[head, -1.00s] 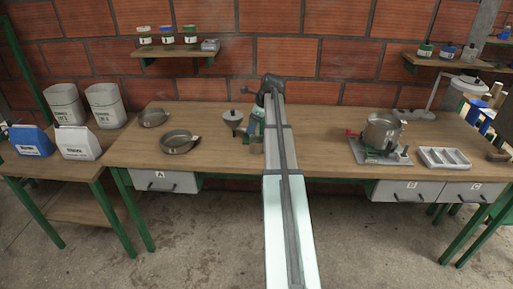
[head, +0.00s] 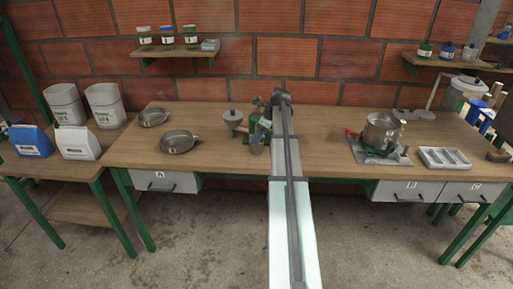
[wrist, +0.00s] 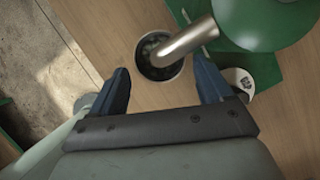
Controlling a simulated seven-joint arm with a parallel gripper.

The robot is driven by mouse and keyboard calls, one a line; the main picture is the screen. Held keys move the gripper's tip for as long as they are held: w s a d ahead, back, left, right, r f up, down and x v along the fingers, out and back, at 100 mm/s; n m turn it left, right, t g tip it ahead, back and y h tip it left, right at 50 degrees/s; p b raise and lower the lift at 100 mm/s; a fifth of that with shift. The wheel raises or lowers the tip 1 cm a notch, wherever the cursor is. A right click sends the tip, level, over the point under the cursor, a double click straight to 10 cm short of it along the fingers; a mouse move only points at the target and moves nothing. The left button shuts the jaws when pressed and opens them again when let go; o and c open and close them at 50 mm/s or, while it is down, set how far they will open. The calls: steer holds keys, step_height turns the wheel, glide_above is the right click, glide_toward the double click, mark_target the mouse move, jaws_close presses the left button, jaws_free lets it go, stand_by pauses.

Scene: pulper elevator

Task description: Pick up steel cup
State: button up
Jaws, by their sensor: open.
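The steel cup (wrist: 154,70) shows in the wrist view as a round metal rim with dark, grainy contents, under the bent metal spout (wrist: 188,42) of a green machine. My gripper (wrist: 160,66) is open, with one blue finger on each side of the cup's near edge. I cannot tell whether either finger touches it. In the head view the cup (head: 256,147) is a small grey shape at the table's middle, partly hidden by my gripper (head: 261,130).
The green machine with a grey hopper (head: 232,116) stands just left of my gripper. Pans (head: 179,141) lie farther left on the table (head: 330,152). A steel pot (head: 382,130) and a white tray (head: 443,158) are at the right. Table between arm and pot is clear.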

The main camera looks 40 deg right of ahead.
steer(key=shift+x, duration=2.7)
steer(key=shift+w, duration=0.15)
steer(key=shift+c, duration=0.2)
steer(key=shift+r, duration=0.1)
steer(key=c, duration=0.7)
